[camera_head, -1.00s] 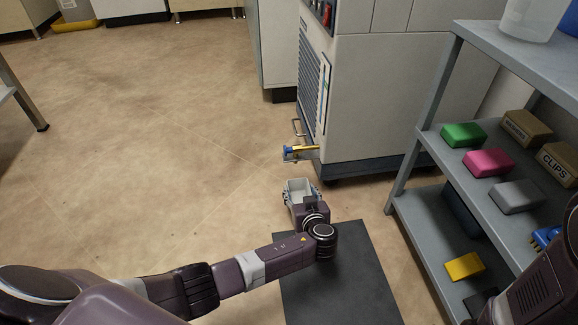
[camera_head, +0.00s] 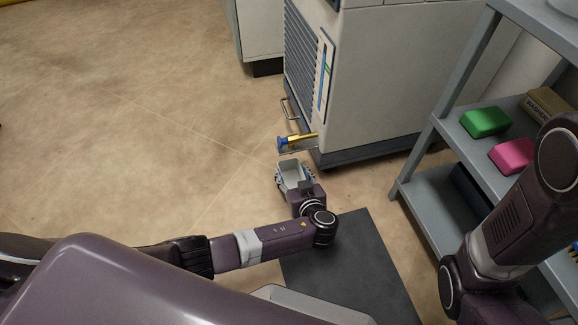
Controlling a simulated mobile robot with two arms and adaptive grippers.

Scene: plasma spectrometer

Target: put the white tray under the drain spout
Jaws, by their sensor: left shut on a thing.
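The drain spout (camera_head: 300,138), yellow with a blue end, sticks out to the left from the low front of the large white cabinet. In the picture the tray is just below and near the spout; the exact height gap between them is hard to tell. My right arm shows at the right, but its gripper is out of view.
The white cabinet (camera_head: 375,90) has a wire handle (camera_head: 289,108) low on its front. A grey shelf rack (camera_head: 440,190) stands at the right, with a green block (camera_head: 486,122) and a pink block (camera_head: 513,155). A dark mat (camera_head: 350,265) lies on the floor. The floor at left is clear.

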